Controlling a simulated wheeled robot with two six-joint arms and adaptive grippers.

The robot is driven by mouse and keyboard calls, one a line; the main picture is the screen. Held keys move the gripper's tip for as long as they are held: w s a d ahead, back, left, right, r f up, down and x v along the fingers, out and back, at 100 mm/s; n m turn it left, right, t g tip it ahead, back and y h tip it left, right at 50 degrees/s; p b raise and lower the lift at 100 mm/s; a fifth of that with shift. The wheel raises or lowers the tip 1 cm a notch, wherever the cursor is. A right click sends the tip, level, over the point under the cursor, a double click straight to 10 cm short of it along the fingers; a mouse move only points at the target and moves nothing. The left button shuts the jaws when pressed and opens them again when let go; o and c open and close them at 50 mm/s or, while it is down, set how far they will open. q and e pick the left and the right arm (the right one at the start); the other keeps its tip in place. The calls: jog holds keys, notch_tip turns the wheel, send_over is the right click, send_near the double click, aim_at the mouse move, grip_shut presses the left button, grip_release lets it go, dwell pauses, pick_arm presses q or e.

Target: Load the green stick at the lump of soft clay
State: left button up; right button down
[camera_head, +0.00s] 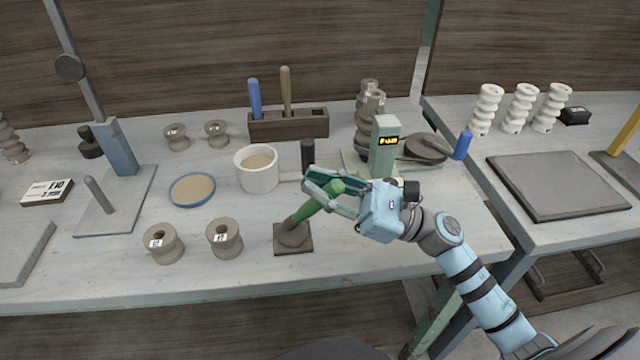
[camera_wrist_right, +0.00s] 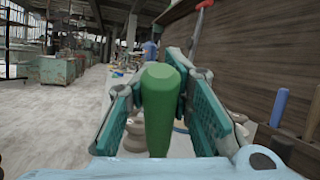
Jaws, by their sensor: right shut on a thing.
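My right gripper (camera_head: 312,183) is shut on the green stick (camera_head: 312,207) and holds it tilted, its top leaning right. The stick's lower end meets the lump of soft clay (camera_head: 295,234), a brown-grey mound on a small dark square board (camera_head: 281,248). I cannot tell how far, if at all, the tip is in the clay. In the right wrist view the green stick (camera_wrist_right: 161,110) stands between the two teal finger pads, and it hides the clay. My left gripper is not in view.
Spools (camera_head: 225,238) stand left of the clay. A white tub (camera_head: 257,172) of tan material and a blue-rimmed dish (camera_head: 192,190) are behind them. A green device with a display (camera_head: 384,150) stands behind my gripper. The bench's front edge is close to the clay board.

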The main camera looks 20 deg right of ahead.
notch_tip(320, 180, up, 7)
jog(key=p, duration=0.4)
jog(key=shift+f, duration=0.1)
dwell(0.4)
